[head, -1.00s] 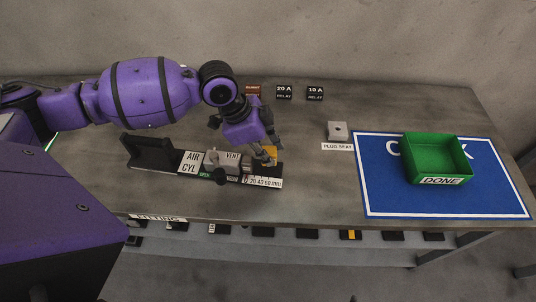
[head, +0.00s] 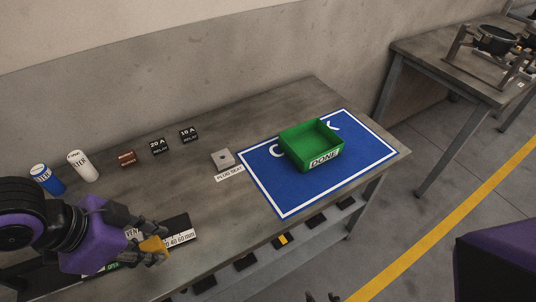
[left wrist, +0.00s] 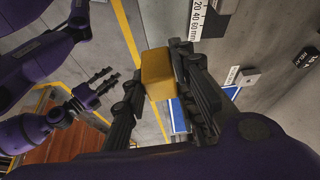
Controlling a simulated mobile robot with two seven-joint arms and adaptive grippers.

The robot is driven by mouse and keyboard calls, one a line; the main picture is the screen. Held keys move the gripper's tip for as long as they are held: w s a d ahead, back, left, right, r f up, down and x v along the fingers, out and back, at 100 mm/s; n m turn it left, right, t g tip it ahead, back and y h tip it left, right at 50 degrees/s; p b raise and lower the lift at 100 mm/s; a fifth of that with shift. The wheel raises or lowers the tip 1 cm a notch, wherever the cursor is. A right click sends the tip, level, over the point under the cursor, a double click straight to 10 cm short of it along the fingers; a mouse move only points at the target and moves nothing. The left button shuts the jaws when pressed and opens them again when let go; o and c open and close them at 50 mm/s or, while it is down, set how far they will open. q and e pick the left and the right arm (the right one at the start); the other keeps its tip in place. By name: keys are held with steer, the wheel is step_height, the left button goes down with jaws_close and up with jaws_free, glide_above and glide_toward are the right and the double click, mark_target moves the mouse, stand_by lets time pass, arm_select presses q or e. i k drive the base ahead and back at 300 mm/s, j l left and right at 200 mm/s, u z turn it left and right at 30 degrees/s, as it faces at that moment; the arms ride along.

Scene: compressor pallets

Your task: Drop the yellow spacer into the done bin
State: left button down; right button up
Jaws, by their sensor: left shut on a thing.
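The yellow spacer (head: 153,247) is held between the fingers of my left gripper (head: 150,252), at the lower left of the head view, in front of the black scale fixture (head: 178,228). In the left wrist view the yellow spacer (left wrist: 158,73) sits between the two black fingers, which are shut on it. The green done bin (head: 313,146) stands on the blue mat (head: 270,185), to the right of and beyond the left gripper. Its visible inside looks empty. My right gripper (left wrist: 92,90) shows in the left wrist view with its fingers spread and nothing between them.
A grey plug seat block (head: 222,159) stands between the fixture and the mat. Blue (head: 46,179) and white (head: 82,166) cylinders and small relay blocks (head: 158,146) line the back. The table between fixture and bin is mostly clear. Another table (head: 470,70) stands at the far right.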

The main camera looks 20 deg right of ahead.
mark_target(305, 149)
steer(key=l+z, duration=0.15)
steer(key=l, duration=0.2)
steer(key=i+l+z, duration=0.15)
steer(key=l, duration=0.15)
steer(key=i+l+z, duration=0.15)
steer(key=l, duration=0.2)
steer(key=l+z, duration=0.15)
steer(key=l, duration=0.15)
steer(key=i, duration=0.05)
